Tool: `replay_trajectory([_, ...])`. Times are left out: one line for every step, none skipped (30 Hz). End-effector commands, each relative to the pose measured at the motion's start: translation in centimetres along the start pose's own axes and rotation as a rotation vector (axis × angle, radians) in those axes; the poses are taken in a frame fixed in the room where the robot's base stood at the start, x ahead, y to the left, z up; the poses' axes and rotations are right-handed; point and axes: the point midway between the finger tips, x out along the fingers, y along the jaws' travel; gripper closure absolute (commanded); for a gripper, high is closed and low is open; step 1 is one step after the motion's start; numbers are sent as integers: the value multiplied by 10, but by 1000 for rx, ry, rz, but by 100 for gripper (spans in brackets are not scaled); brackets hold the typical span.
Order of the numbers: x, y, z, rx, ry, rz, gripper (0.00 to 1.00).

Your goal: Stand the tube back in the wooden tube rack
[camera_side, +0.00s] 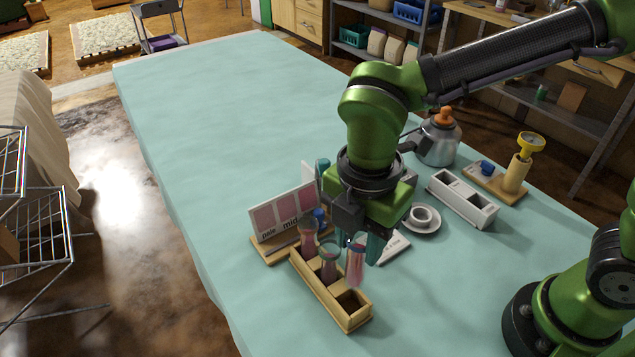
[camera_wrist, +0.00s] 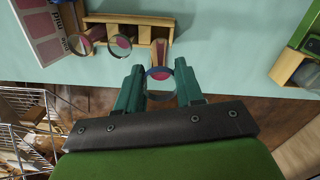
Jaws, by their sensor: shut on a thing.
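My gripper (camera_side: 358,243) is shut on a clear tube with pink contents (camera_side: 356,265), held close to upright. The wrist view shows the same tube (camera_wrist: 160,57) between the teal fingers (camera_wrist: 159,84). The wooden tube rack (camera_side: 325,295) stands below; its near-end compartment is empty in the side view. The tube's lower end appears above or beside that compartment; the exact gap cannot be told. Two other tubes, one (camera_side: 309,240) at the far end and one (camera_side: 329,268) in the middle, stand in the rack. The rack's wall (camera_wrist: 140,20) also shows in the wrist view.
A colour card marked "pale" and "mid" (camera_side: 284,212) stands behind the rack. A small white card (camera_side: 394,248), a cup on a saucer (camera_side: 421,219), a white divided box (camera_side: 462,200) and a kettle (camera_side: 438,140) are to the right. The table's left is clear.

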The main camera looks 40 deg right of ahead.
Motion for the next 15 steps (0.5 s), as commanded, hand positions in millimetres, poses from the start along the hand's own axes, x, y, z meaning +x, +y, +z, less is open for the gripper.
replay_trajectory([5,-1,0,-1,0,-1,100])
replay_trajectory([7,-1,0,0,0,-1,100])
replay_trajectory([9,0,-1,-1,1,0,100])
replay_trajectory([11,0,-1,-1,1,1,100])
replay_trajectory([12,0,-1,-1,1,0,100])
replay_trajectory([14,0,-1,0,1,0,100])
replay_trajectory([16,0,-1,0,1,0,100])
replay_trajectory([17,0,-1,0,1,0,100])
replay_trajectory([20,0,-1,0,0,-1,100])
replay_trajectory([22,-1,-1,0,0,-1,100])
replay_trajectory([25,-1,-1,-1,0,-1,100])
replay_trajectory([28,0,-1,-1,1,0,100])
replay_trajectory([30,0,-1,0,0,-1,100])
replay_trajectory([33,0,-1,0,1,0,100])
replay_trajectory([37,0,-1,-1,0,-1,100])
